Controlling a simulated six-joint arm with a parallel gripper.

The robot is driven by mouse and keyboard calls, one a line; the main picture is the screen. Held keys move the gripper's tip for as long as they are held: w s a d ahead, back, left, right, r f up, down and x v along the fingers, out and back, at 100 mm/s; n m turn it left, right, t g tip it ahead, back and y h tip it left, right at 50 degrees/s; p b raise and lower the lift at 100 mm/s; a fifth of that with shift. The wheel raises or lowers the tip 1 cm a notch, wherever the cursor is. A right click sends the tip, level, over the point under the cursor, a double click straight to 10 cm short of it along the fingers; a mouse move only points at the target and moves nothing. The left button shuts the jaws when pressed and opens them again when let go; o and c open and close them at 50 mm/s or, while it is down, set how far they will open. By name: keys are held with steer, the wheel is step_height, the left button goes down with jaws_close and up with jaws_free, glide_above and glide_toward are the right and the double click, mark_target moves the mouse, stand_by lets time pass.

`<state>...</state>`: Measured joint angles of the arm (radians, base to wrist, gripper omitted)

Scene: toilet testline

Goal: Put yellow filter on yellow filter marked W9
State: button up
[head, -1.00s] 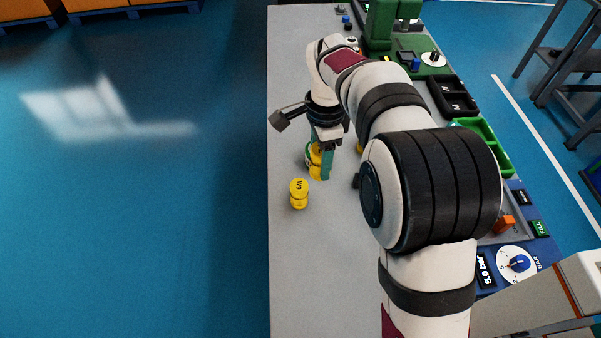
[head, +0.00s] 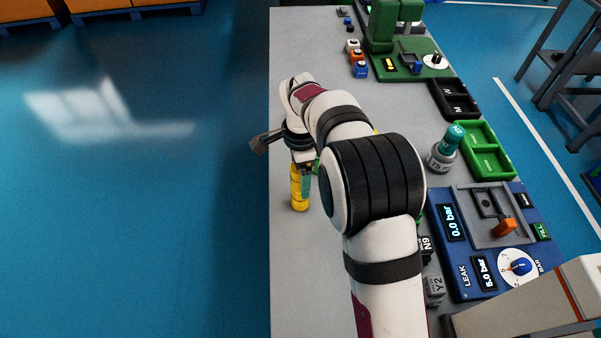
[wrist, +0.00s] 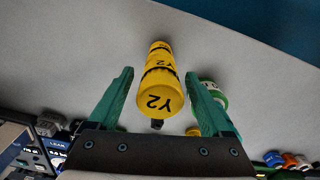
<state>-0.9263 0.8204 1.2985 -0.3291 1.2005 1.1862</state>
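A yellow filter marked Y2 (wrist: 160,100) is between my gripper's fingers in the wrist view, with a visible gap on each side. It is in line with another yellow filter (wrist: 160,52) beyond it, and the two look stacked end to end. In the head view the upper yellow filter (head: 296,180) is partly covered by my gripper (head: 304,186). The lower yellow filter (head: 299,205) stands on the grey table, and its W9 mark is not readable now. My gripper also shows in the wrist view (wrist: 160,100), with its green fingers apart.
A green-and-white part (wrist: 212,97) stands close beside the right finger in the wrist view. The blue leak-test panel (head: 490,235), green tray (head: 487,150) and black tray (head: 455,97) line the table's right side. The table's left strip is clear.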

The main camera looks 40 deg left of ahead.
steer(key=shift+r, duration=0.1)
step_height(320, 180, up, 12)
steer(key=shift+r, duration=0.1)
steer(key=shift+w+d+r, duration=0.15)
steer(key=shift+d, duration=0.2)
steer(key=d+r, duration=0.3)
steer(key=d, duration=0.8)
steer(key=d+r, duration=0.2)
steer(key=d, duration=0.8)
steer(key=s+d+f+y, duration=0.1)
steer(key=s+d+f, duration=0.1)
steer(key=s+d, duration=0.5)
steer(key=s+d+f+n, duration=0.1)
steer(key=s+d+f, duration=0.2)
steer(key=s+d, duration=0.4)
steer(key=s, duration=0.3)
steer(key=shift+d+f+y, duration=0.25)
steer(key=shift+f+y, duration=0.05)
steer(key=shift+y, duration=0.1)
